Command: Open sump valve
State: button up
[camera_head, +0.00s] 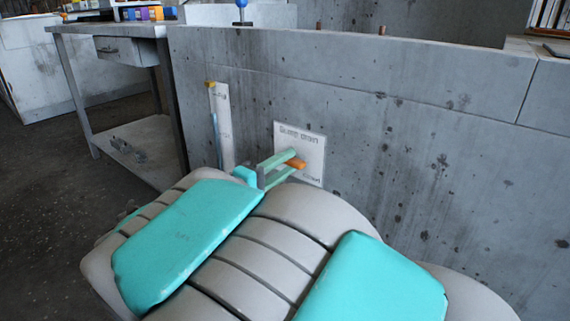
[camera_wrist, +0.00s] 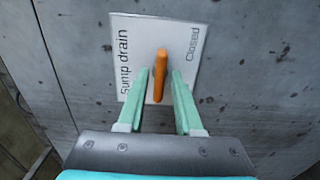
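The sump valve's orange handle (camera_wrist: 160,75) stands out from a white plate (camera_wrist: 190,38) on the concrete wall. The plate reads "Sump drain" along one side and "Closed" along the other. In the wrist view the handle lies lengthwise between the two pale green fingers of my gripper (camera_wrist: 160,88). The fingers are apart, with a narrow gap to the handle on each side. In the head view my gripper (camera_head: 287,163) is at the plate (camera_head: 313,142), with the orange handle (camera_head: 297,163) at its fingertips. My arm hides the plate's lower left.
A concrete wall (camera_head: 440,130) fills the right side. A white gauge strip (camera_head: 223,120) is fixed to it left of the plate. A metal workbench (camera_head: 112,31) with a drawer and lower shelf stands at the left. Dark floor (camera_head: 45,200) is clear at the lower left.

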grip_shut()
jog(key=shift+p, duration=0.3)
jog(key=shift+r+n+p, duration=0.2)
jog(key=shift+n+p, duration=0.4)
jog(key=shift+f+n+p, duration=0.2)
jog(key=shift+n+p, duration=8.1)
jog(key=shift+p, duration=1.3)
